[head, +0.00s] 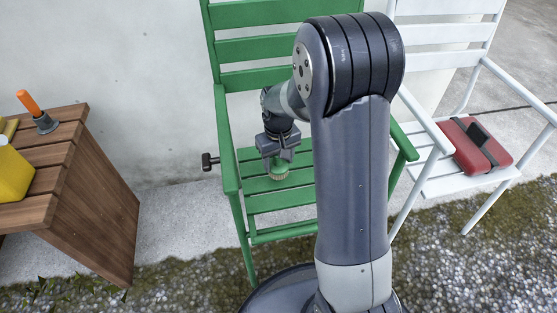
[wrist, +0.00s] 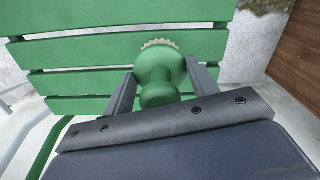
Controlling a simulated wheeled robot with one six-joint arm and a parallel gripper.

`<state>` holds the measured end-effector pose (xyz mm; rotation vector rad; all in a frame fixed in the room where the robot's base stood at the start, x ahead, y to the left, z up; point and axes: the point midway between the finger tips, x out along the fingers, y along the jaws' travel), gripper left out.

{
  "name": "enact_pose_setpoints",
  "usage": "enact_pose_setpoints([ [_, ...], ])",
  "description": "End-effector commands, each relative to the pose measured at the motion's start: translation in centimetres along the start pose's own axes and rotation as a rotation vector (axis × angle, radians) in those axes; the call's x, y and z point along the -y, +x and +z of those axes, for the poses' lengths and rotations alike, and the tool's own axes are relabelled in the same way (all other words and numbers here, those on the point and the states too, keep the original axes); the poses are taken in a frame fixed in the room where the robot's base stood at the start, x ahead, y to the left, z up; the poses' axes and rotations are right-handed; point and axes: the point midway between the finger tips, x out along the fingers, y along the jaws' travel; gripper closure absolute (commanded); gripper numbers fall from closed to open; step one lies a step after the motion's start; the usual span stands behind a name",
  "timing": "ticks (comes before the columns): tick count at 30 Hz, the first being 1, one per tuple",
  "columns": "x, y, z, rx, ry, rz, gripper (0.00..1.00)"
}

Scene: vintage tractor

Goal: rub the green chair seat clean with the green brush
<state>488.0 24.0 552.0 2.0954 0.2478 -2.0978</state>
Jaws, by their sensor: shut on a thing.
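The green chair (head: 228,150) stands against the wall, and its slatted seat (head: 265,203) is partly hidden behind my arm. In the wrist view the seat slats (wrist: 80,92) fill the upper left. My gripper (head: 279,150) is above the seat, pointing down. It is shut on the green brush (head: 279,170), held by its knob-like handle. In the wrist view the brush (wrist: 158,72) sits between the two fingers of my gripper (wrist: 157,88), with pale bristles at its far edge. The bristles are at the seat slats; I cannot tell for sure whether they touch.
A wooden table (head: 100,200) at left holds an orange-handled tool (head: 34,107) and a yellow container (head: 12,170). A white chair (head: 445,180) at right bears a red case (head: 474,146) with a dark strap. The green chair's armrests flank the seat; a dark knob (head: 209,162) juts out left.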

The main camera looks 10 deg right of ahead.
Motion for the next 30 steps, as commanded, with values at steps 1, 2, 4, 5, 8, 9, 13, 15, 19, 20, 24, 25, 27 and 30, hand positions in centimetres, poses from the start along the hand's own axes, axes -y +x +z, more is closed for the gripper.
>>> enact_pose_setpoints([
  [1,0.0,-1.0,0.0,-0.001,0.000,0.000,0.78],
  [2,0.0,-1.2,0.0,-0.001,0.000,0.000,0.78],
  [4,0.1,-1.9,0.0,-0.001,0.000,0.000,0.78],
  [5,0.1,-2.1,0.0,-0.001,0.000,0.000,0.78],
  [8,0.1,-3.0,0.1,-0.001,0.000,0.000,0.78],
  [9,0.1,-3.4,0.1,-0.001,0.001,0.000,0.78],
  [13,0.1,-4.0,0.1,-0.001,0.001,0.000,0.78],
  [15,0.1,-4.1,0.1,-0.001,0.001,0.000,0.78],
  [19,0.1,-4.0,0.1,-0.001,0.001,0.000,0.78],
  [20,0.1,-4.0,0.1,-0.001,0.001,0.000,0.78],
  [24,0.1,-4.0,0.1,-0.001,0.001,0.000,0.78],
  [25,0.1,-4.0,0.1,-0.001,0.001,0.000,0.78],
  [27,0.1,-4.0,0.1,-0.001,0.001,0.000,0.78],
  [30,0.1,-4.0,0.1,-0.001,0.002,0.000,0.78],
])
